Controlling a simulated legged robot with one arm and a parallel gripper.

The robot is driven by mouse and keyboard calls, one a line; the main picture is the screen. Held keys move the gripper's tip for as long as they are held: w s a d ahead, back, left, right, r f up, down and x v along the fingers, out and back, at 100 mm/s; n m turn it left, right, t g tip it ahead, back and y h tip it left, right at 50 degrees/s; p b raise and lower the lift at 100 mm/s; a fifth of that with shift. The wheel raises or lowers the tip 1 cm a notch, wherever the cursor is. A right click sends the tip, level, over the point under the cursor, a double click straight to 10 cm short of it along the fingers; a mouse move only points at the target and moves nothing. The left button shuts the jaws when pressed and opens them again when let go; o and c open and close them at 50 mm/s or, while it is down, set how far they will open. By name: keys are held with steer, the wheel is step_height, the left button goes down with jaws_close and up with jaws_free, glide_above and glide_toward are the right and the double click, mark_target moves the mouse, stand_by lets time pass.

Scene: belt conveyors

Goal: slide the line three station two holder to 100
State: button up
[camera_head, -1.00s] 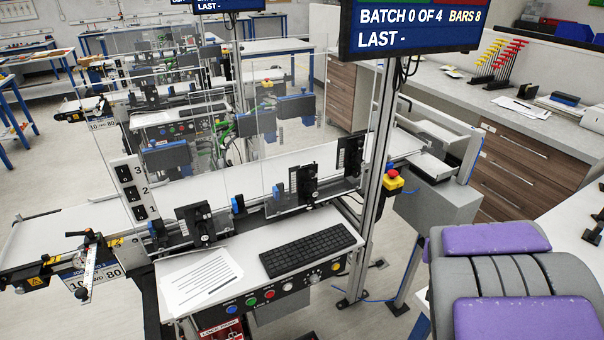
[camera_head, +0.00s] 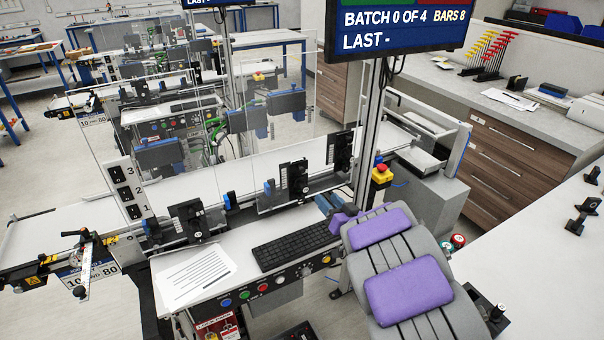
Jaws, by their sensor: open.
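On the near conveyor, black holders stand along the front rail: a left holder (camera_head: 190,220), a middle holder (camera_head: 294,180) and a right holder (camera_head: 340,152). The middle and right ones carry pale scale strips, too small to read. I cannot tell from labels which is station two. Small blue blocks (camera_head: 269,191) sit beside the holders. My gripper (camera_head: 328,204) shows as blue and purple parts at the end of my arm, over the right end of the near ledge, to the right of and below the middle holder. It is apart from the holders and seems empty; its fingertips are small.
A keyboard (camera_head: 292,246) and a printed sheet (camera_head: 193,276) lie on the ledge, above a button panel (camera_head: 262,290). A monitor post (camera_head: 371,130) and red-yellow emergency stop (camera_head: 381,173) stand right. Clear panels rise behind the rail.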

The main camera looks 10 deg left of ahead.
mark_target(303, 171)
steer(key=b+x, duration=0.2)
steer(key=x, duration=1.3)
steer(key=shift+w+a+b, duration=0.25)
steer(key=shift+w+b, duration=0.05)
jaws_close()
